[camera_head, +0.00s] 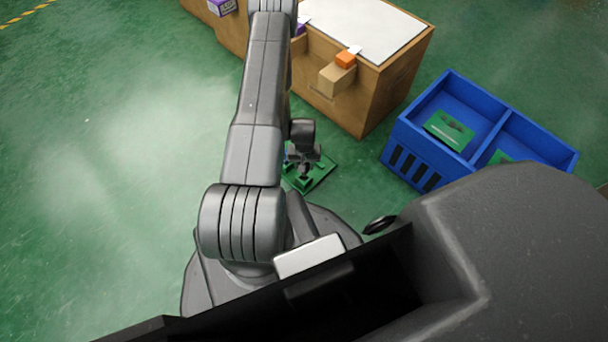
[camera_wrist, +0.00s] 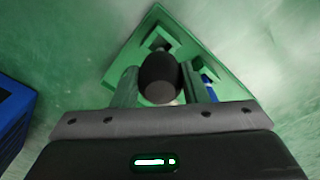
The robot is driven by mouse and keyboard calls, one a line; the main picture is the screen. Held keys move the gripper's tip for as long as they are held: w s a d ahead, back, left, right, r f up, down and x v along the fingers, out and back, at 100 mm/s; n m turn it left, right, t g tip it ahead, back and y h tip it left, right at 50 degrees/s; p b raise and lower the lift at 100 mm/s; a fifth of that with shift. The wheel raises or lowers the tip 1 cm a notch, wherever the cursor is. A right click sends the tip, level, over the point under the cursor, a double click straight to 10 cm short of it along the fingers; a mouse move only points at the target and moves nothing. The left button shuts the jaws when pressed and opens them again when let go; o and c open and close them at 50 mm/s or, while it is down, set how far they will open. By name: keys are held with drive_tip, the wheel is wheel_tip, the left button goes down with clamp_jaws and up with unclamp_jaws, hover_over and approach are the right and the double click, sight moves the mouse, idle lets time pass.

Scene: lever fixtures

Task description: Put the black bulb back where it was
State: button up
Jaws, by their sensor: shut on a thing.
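The black bulb (camera_wrist: 159,76) is dark and rounded in the wrist view, between the two fingers of my gripper (camera_wrist: 165,82). My gripper is shut on it. Beyond the bulb is a green board (camera_wrist: 186,24) with raised green square fixtures (camera_wrist: 160,38). The bulb hides part of the board, and I cannot tell whether it touches the board or hangs above it. In the head view, my gripper (camera_head: 304,158) is low over the green board (camera_head: 322,175), beside my base. The bulb cannot be made out clearly there.
A blue two-compartment crate (camera_head: 425,165) with green plates inside stands to the right. A wooden cabinet (camera_head: 385,90) with a white top is behind the board, with an orange block (camera_head: 346,60) on a ledge. Green floor (camera_head: 110,150) at the left is clear.

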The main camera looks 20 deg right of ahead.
drive_tip(key=shift+f+b, duration=0.7)
drive_tip(key=shift+f, duration=1.95)
drive_tip(key=shift+f, duration=0.2)
drive_tip(key=o, duration=0.7)
drive_tip(key=shift+r, duration=0.1)
wheel_tip(320, 180, up, 12)
drive_tip(key=p, duration=0.3)
drive_tip(key=shift+r+p, duration=0.15)
drive_tip(key=shift+p, duration=0.25)
